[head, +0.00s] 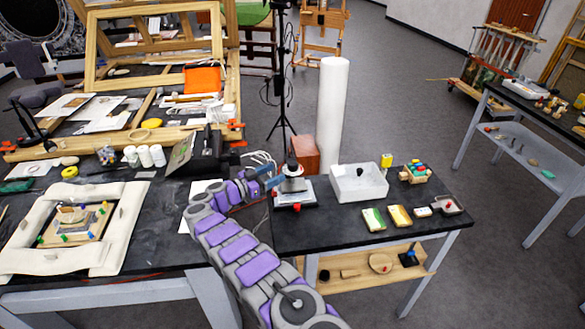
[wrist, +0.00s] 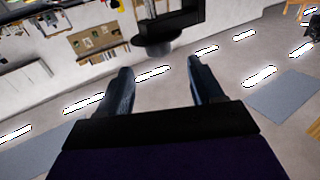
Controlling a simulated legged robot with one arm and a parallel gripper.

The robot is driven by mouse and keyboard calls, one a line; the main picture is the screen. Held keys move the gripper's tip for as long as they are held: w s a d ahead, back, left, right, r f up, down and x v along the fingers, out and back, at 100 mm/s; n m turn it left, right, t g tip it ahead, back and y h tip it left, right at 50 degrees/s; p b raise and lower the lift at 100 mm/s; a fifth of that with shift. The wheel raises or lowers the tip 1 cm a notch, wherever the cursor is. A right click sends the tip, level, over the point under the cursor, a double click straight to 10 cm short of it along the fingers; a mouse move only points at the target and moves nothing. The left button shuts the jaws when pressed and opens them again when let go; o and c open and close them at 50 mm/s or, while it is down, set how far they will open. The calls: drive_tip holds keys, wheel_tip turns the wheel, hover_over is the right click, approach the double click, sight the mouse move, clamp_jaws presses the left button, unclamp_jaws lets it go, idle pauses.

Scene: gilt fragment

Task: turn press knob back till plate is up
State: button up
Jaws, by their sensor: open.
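A small press (head: 292,187) stands on the left part of the right-hand dark table, with a pale base, a grey rounded body and a dark upper part. A red knob (head: 296,208) shows at its front edge. Which part is the turning knob, and how high the plate sits, is too small to tell. My gripper (head: 272,183) is just left of the press body; contact cannot be told. In the wrist view my gripper (wrist: 159,66) has its two fingers apart. A dark bar with a rounded dark piece (wrist: 155,48) shows beyond the fingertips, nothing clearly held.
A white tray (head: 359,183) stands right of the press. A reddish-brown block (head: 304,155) and a tall white roll (head: 332,110) stand behind it. Sponges (head: 374,219) lie at the front right. A white padded frame (head: 122,235) is on the left table.

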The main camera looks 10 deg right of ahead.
sight(288, 167)
drive_tip(key=b+x, duration=0.1)
drive_tip(key=x, duration=0.6)
drive_tip(key=shift+d+f+b, duration=0.15)
drive_tip(key=shift+d+b, duration=0.1)
drive_tip(key=shift+b, duration=0.05)
drive_tip(key=shift+w+d, duration=0.4)
drive_tip(key=shift+d, duration=0.25)
drive_tip(key=shift+r, duration=0.2)
drive_tip(key=c, duration=0.9)
